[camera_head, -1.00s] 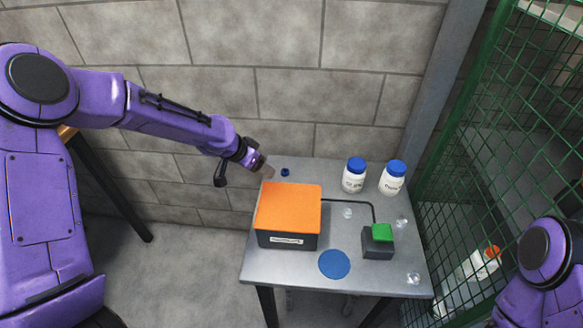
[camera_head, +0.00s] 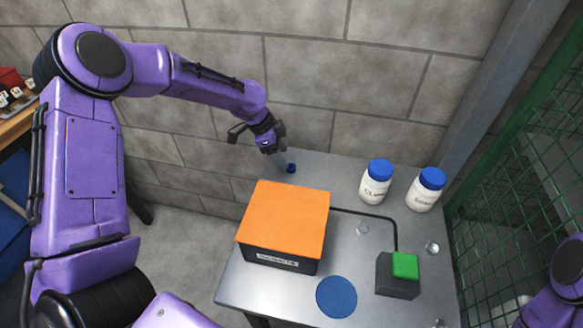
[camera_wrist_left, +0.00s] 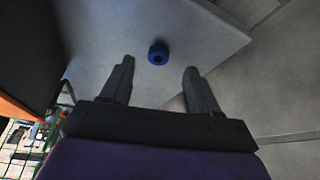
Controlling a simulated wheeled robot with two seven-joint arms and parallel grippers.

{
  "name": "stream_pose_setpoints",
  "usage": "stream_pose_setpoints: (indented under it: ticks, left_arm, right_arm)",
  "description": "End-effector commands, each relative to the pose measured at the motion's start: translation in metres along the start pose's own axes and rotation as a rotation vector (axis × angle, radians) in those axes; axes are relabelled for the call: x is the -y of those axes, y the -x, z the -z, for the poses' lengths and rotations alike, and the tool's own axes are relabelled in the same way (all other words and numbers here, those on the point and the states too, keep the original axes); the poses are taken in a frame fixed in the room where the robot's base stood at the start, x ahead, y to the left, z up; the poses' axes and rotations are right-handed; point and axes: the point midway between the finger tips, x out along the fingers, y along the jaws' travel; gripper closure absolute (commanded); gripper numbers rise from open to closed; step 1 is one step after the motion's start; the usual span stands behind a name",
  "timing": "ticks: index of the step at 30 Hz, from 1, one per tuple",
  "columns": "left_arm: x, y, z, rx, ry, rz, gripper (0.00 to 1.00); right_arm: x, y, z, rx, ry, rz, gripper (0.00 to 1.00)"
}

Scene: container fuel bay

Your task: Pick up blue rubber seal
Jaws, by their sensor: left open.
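The blue rubber seal (camera_head: 291,168) is a small, dark blue ring on the grey table's back left part, behind the orange-topped box. In the left wrist view the seal (camera_wrist_left: 158,53) lies just beyond the fingertips, roughly midway between them. My left gripper (camera_head: 281,160) is beside the seal, on its left in the head view. In the left wrist view its two fingers (camera_wrist_left: 158,66) are apart with nothing between them. I cannot tell whether a finger touches the seal. Part of my right arm shows at the lower right edge; its gripper is out of the picture.
The box with an orange top (camera_head: 286,222) stands in front of the seal on the table (camera_head: 240,297). Two white bottles with blue caps (camera_head: 376,181) (camera_head: 424,189), a green-topped block (camera_head: 398,275) with a black cable, and a flat blue disc (camera_head: 336,297) are also there. A block wall (camera_head: 310,80) stands behind.

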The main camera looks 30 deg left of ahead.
Motion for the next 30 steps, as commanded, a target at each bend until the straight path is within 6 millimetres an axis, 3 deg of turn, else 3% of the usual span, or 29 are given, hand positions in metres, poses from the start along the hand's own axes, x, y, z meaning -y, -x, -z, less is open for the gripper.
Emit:
stream_pose_setpoints:
  ticks: [6, 14, 20, 30]
  left_arm:
    - [-0.003, -0.038, 0.002, 0.002, 0.000, -0.003, 0.39]
    - [-0.003, -0.043, 0.003, 0.000, -0.002, -0.001, 0.39]
    - [-0.003, -0.043, 0.003, 0.000, -0.001, -0.001, 0.98]
    - [-0.002, -0.040, 0.004, -0.001, -0.001, -0.001, 0.99]
  right_arm:
    - [0.000, 0.004, 0.002, -0.001, 0.000, 0.001, 1.00]
    - [0.000, 0.004, 0.002, -0.001, 0.000, 0.000, 1.00]
    - [0.000, 0.004, 0.002, -0.001, 0.000, 0.000, 1.00]
    - [0.000, 0.003, 0.002, -0.001, 0.000, 0.000, 1.00]
